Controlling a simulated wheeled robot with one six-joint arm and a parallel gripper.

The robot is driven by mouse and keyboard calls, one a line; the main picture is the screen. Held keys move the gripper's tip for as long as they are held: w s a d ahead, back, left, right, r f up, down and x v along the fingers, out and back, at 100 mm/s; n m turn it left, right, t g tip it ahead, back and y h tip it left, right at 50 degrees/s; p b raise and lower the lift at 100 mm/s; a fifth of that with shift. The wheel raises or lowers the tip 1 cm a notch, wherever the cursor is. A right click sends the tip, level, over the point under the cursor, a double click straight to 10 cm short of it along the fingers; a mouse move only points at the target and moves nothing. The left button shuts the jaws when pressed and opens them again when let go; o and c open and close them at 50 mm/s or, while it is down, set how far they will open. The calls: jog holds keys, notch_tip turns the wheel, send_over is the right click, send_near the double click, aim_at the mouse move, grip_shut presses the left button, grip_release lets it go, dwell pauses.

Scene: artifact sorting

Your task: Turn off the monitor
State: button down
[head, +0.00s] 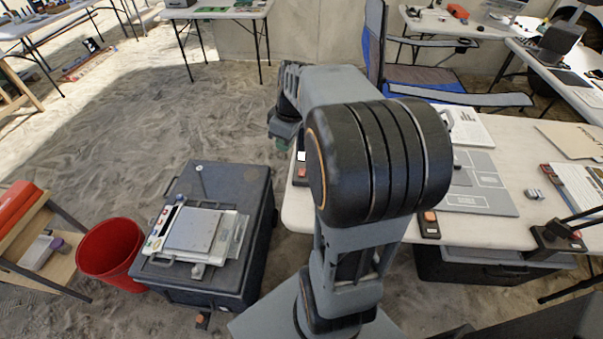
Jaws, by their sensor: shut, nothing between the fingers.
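No monitor is clearly recognisable in the head view. A pale screen-like device (497,12) stands on the far right table, cut by the top edge. A dark upright device (559,40) stands on the table at the right. My gripper (283,132) is at the far end of my arm, left of the near white table's edge. It is small and partly hidden by my wrist; it appears shut and empty. A small black box with an orange button (430,217) lies at the table's front edge. Another box with a button (301,171) lies at its left edge.
The near white table (480,232) holds grey sheets, papers and a dark stand (557,237) at the right. A blue folding chair (425,78) is behind it. A black crate (262,215) with a clipboard and a red bucket (110,250) stand left. Sand at upper left is open.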

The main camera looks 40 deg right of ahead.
aim_at(299, 175)
jog(key=w+d+f+n, duration=0.1)
jog(key=d+f, duration=0.1)
jog(key=d, duration=0.3)
jog(key=d+f+n+y+b, duration=0.1)
jog(key=d+f+n, duration=0.1)
jog(key=d, duration=0.3)
jog(key=shift+w+d+f, duration=0.25)
jog(key=shift+w+d, duration=0.15)
jog(key=x, duration=1.3)
jog(key=shift+s+b, duration=0.35)
jog(key=shift+s, duration=0.05)
jog(key=shift+f, duration=0.5)
